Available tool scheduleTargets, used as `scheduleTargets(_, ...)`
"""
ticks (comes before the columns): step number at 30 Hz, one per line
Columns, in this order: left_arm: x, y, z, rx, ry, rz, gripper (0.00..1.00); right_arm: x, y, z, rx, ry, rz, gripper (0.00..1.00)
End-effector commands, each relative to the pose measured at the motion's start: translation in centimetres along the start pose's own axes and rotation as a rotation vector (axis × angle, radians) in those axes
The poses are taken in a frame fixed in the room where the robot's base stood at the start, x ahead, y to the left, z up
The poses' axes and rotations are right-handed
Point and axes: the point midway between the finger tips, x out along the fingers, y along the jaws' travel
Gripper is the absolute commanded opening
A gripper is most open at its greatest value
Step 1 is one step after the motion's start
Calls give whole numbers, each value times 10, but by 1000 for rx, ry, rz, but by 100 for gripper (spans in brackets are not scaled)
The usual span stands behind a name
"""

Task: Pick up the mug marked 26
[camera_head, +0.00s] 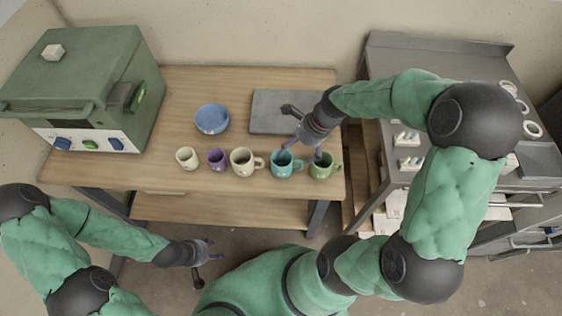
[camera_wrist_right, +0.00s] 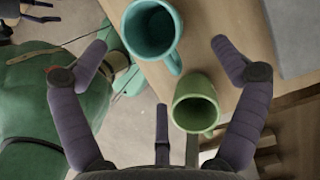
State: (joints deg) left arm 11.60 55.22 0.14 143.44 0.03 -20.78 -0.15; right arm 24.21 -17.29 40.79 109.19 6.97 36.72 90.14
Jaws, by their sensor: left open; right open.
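A row of cups and mugs stands along the front of the wooden table: a cream cup (camera_head: 187,158), a purple mug (camera_head: 216,160), a cream mug (camera_head: 242,162), a teal mug (camera_head: 281,168) and a green mug (camera_head: 321,169). No number is readable on any of them. My right gripper (camera_head: 300,153) is open and empty, above the teal and green mugs. In the right wrist view the teal mug (camera_wrist_right: 151,30) shows between the fingertips and the green mug (camera_wrist_right: 194,105) lies lower, between the fingers. My left gripper (camera_head: 212,249) is open and empty, in front of the table.
A blue bowl (camera_head: 211,119) and a grey slab (camera_head: 270,112) lie behind the mugs. A green oven-like machine (camera_head: 95,85) stands at the table's left end. A grey metal cabinet (camera_head: 440,60) with tape rolls stands at the right.

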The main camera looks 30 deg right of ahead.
Motion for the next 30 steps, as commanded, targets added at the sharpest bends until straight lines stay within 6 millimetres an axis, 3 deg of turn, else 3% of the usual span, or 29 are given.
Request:
scheduleTargets(6,14,-5,0,0,-1,0,54,35,0,-1,-2,0,2,96)
scheduleTargets(14,21,-8,-1,0,0,0,54,51,1,1,-3,0,1,96)
scheduleTargets(21,39,-14,-2,0,0,0,54,85,4,3,-2,0,2,96)
scheduleTargets(30,40,-14,-2,0,0,0,54,91,3,4,-1,0,-1,96)
